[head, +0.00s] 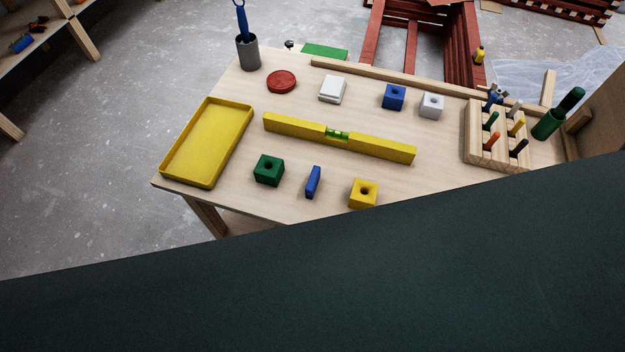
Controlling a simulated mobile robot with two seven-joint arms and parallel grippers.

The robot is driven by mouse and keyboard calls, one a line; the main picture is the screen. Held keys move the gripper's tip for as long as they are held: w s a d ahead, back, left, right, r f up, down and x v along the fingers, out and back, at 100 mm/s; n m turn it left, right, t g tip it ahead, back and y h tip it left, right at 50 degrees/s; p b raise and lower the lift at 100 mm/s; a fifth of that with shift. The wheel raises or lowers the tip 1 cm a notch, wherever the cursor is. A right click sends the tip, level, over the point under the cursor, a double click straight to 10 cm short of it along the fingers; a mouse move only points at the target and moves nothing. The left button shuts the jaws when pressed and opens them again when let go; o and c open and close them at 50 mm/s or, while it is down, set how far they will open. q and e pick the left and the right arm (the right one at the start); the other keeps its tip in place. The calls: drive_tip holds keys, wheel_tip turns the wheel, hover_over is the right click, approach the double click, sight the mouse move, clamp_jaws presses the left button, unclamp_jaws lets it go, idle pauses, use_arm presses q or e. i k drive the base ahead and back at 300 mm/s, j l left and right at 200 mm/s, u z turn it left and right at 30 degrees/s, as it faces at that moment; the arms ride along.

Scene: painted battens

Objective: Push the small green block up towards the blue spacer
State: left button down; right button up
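The small green block (268,170), a cube with a hole in its top, sits on the wooden table at the front left. A thin blue piece (313,182) lies just to its right, apart from it. A blue cube with a hole (394,97) sits farther back, to the right. I cannot tell which blue piece is the spacer. A long yellow level (375,146) lies between the green block and the blue cube. Neither of my grippers is in view.
A yellow tray (171,166) is left of the green block; a yellow cube (364,193) is at the front. Behind the level are a red disc (281,81), white block (333,89) and pale cube (431,105). A large dark surface hides the table's near right part.

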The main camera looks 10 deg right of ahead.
sight(270, 171)
drive_tip(key=k+l+u, duration=0.4)
drive_tip(key=l, duration=0.2)
drive_tip(key=k+l+u, duration=0.4)
drive_tip(key=k+l, duration=0.05)
drive_tip(key=l, duration=0.1)
